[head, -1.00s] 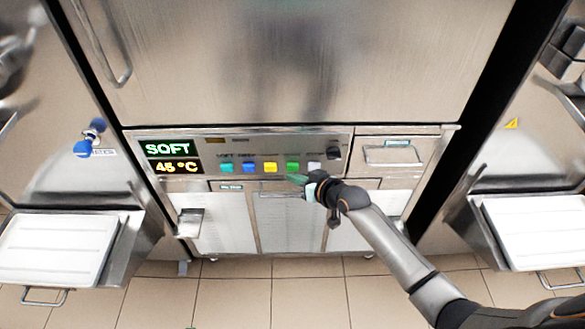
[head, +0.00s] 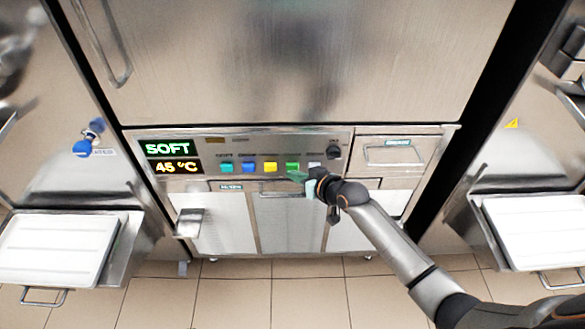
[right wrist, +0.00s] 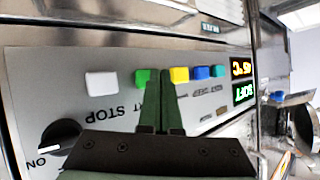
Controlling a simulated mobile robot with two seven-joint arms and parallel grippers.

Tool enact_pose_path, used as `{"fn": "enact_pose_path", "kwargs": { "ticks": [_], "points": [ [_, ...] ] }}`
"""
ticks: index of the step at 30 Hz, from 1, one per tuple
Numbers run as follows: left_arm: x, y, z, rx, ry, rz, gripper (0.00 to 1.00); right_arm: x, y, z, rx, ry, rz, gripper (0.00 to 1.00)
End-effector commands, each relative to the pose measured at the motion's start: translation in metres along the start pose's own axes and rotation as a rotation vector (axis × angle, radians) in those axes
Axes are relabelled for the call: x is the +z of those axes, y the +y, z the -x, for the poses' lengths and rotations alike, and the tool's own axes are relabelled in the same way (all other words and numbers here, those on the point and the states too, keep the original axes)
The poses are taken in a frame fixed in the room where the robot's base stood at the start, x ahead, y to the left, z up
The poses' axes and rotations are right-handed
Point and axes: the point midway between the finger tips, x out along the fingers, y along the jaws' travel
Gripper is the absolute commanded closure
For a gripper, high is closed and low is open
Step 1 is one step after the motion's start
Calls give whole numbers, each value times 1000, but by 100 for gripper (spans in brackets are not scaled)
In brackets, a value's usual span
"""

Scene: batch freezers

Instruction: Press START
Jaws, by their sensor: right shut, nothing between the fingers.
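The freezer's control panel (head: 240,150) carries a row of coloured buttons. The green button (head: 292,167) has the START lettering beside it, partly hidden by my fingers in the right wrist view, where the green button (right wrist: 142,78) also shows. The white button (right wrist: 101,83) by the STOP lettering is on one side of it, the yellow button (head: 270,167) on the other. My right gripper (head: 297,176) is shut and empty, its tips right by the green button. In the wrist view they overlap its edge; I cannot tell whether they touch. My left gripper is out of view.
The display (head: 170,157) reads SOFT and 45 °C. A blue button (head: 248,167) and a teal button (head: 226,168) sit farther left. A black knob (right wrist: 60,136) is beyond the white button. A metal drawer (head: 393,153) is right of the panel. White trays (head: 55,248) stand at both sides.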

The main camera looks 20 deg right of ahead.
Motion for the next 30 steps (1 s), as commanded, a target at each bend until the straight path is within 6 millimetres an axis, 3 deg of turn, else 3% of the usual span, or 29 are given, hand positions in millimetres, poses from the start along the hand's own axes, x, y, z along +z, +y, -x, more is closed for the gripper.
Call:
{"fn": "enact_pose_path", "kwargs": {
  "ticks": [30],
  "points": [
    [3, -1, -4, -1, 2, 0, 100, -5, 5, -7, 0, 0, 0, 100]
  ]
}}
